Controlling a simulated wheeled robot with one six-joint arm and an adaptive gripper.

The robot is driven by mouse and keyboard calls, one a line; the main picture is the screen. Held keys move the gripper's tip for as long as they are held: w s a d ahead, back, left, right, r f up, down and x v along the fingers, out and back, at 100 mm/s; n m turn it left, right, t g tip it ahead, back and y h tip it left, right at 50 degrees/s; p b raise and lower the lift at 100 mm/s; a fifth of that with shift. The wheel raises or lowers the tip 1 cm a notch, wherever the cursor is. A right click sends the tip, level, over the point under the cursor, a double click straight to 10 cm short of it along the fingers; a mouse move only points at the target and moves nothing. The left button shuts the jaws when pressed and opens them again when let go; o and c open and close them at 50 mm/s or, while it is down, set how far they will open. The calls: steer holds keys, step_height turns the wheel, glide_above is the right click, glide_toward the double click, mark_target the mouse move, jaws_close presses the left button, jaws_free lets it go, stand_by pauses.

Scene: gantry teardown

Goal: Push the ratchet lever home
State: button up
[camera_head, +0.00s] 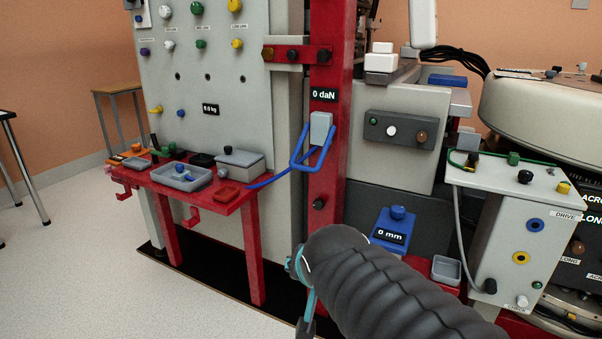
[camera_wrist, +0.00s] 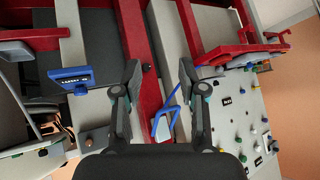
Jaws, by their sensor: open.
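A blue looped handle (camera_head: 311,155), which looks like the ratchet lever, hangs from a grey block (camera_head: 321,128) on the red upright post (camera_head: 326,190), just below the "0 daN" display. A blue strap or rod runs from it down to the left. In the wrist view the blue loop (camera_wrist: 166,121) appears between my fingers, farther off than the fingertips. My gripper (camera_wrist: 160,76) is open and empty, its two dark fingers spread apart. In the head view my dark ribbed arm hides most of it; part of a finger (camera_head: 306,318) shows low, below the handle. No contact with the handle shows.
A red side table (camera_head: 228,205) with trays and small parts stands left of the post. A blue "0 mm" block (camera_head: 393,229) is right of it. A grey control box (camera_head: 520,220) stands at the right. Open floor (camera_head: 110,260) lies at the lower left.

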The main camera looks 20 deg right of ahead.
steer(key=w+d+r+m+t+h, duration=0.1)
steer(key=w+d+r+m+t, duration=0.25)
steer(key=w+d+m, duration=0.55)
steer(key=m+t+y, duration=0.1)
steer(key=m+t, duration=0.4)
glide_toward(305, 169)
steer(key=w, duration=0.3)
steer(key=w+b, duration=0.1)
steer(key=w, duration=0.3)
steer(key=w+d+f, duration=0.1)
steer(key=w, duration=0.3)
steer(key=shift+d, duration=0.15)
jaws_close()
